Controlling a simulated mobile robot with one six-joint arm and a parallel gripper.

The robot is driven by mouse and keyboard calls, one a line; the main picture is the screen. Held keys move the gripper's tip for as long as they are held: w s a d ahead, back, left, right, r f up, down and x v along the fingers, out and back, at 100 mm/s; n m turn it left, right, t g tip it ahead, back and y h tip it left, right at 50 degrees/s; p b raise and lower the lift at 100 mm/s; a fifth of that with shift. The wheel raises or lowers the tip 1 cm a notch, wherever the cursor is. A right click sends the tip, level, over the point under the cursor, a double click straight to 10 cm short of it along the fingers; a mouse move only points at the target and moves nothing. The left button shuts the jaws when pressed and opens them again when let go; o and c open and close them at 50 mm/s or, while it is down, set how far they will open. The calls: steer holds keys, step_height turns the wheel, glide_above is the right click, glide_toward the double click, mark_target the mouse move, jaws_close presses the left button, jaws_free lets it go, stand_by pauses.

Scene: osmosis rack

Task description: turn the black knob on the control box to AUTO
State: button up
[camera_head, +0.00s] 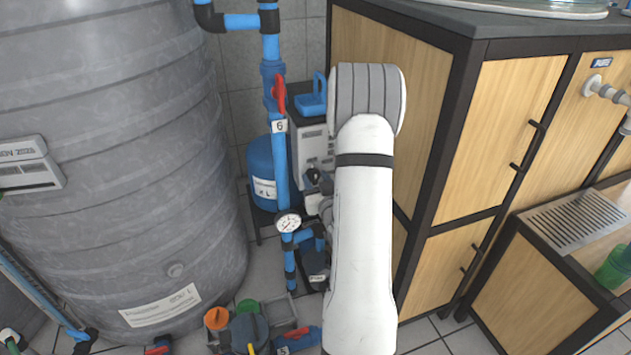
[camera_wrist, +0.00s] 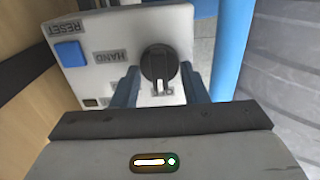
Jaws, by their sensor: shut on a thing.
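The control box is a pale grey panel (camera_wrist: 115,50) that appears upside down in the wrist view. The round black knob (camera_wrist: 158,62) has a white pointer mark facing down in the picture, over a partly hidden label. I see no AUTO label that I can read. My gripper (camera_wrist: 158,75) has its two blue-grey fingers on either side of the knob, shut on it. In the head view the control box (camera_head: 314,150) is partly behind my white arm.
A large grey tank (camera_head: 110,150) stands at the left. A blue pipe (camera_head: 281,170) with a red lever and a gauge (camera_head: 288,222) runs close beside the box. A wooden cabinet (camera_head: 500,130) stands to the right of my arm.

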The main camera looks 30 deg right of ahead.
steer(key=m+b, duration=0.2)
steer(key=m, duration=0.2)
steer(key=shift+m+b, duration=0.3)
steer(key=m+b, duration=0.1)
steer(key=m, duration=0.3)
steer(key=shift+d+m, duration=0.1)
steer(key=shift+m, duration=0.3)
stand_by(0.3)
steer(key=o, duration=1)
steer(key=shift+c, duration=0.2)
steer(key=p+v, duration=0.1)
steer(key=v, duration=0.6)
steer(key=shift+s, duration=0.35)
